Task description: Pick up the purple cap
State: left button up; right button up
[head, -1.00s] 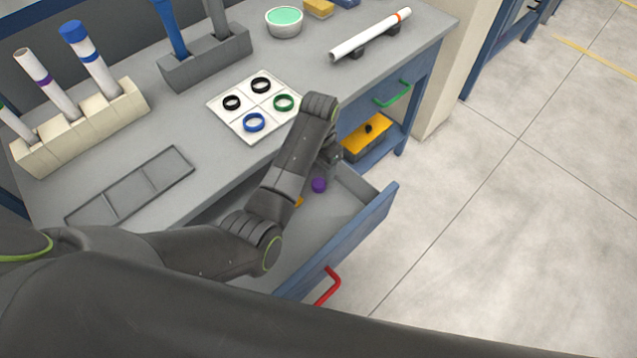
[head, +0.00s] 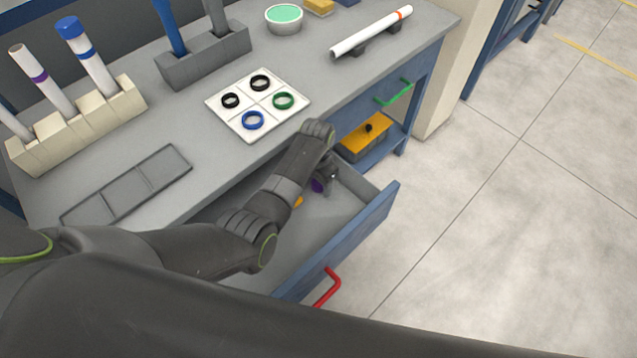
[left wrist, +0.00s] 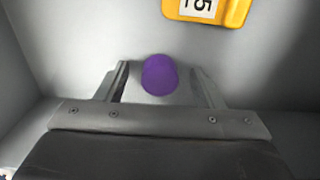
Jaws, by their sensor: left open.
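The purple cap (head: 317,186) lies on the floor of the open drawer (head: 340,218), partly hidden by my left gripper in the head view. In the left wrist view the purple cap (left wrist: 160,75) shows whole, between the two open fingers. My left gripper (left wrist: 164,80) is open, with a gap between each finger and the cap. In the head view my left gripper (head: 326,180) reaches down into the drawer at the cap. I cannot tell whether the fingertips are level with the cap. My right gripper is not in view.
A yellow object with a number label (left wrist: 207,10) lies in the drawer near the cap. The drawer front (head: 345,240) has a red handle (head: 328,288). The worktop holds a white tile with rings (head: 257,135), an empty grey tray (head: 128,188) and pipe racks.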

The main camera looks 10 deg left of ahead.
pick_arm(q)
jog(key=shift+c, duration=0.4)
jog(key=c, duration=1)
notch_tip(320, 180, up, 18)
jog(key=p, duration=0.3)
notch_tip(320, 180, up, 9)
jog(key=p, duration=1.1)
send_over(317, 183)
